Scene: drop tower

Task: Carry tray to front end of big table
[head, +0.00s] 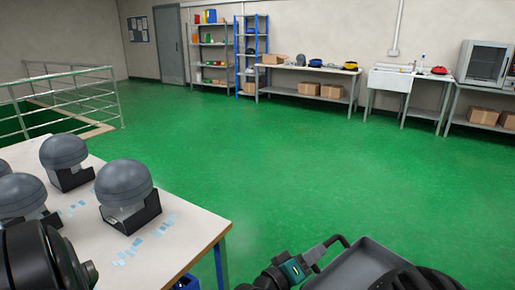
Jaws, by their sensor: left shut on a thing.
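A grey tray (362,266) is at the bottom right, over the green floor and apart from the near table; its lower part is cut off by the picture edge and partly hidden by dark ribbed parts of mine. My left gripper (308,262) is shut on the tray's dark looped handle at its left side. A large white-topped table (196,232) stands at the lower left, to the left of the tray. I cannot tell which of its ends counts as the front. My right gripper's fingers do not show.
Several grey domes (124,182) in black holders stand on the near table, with small light-blue pieces around them. A railing (70,95) surrounds a floor opening at the left. A workbench (310,68), a sink and shelves line the far wall. The green floor between is clear.

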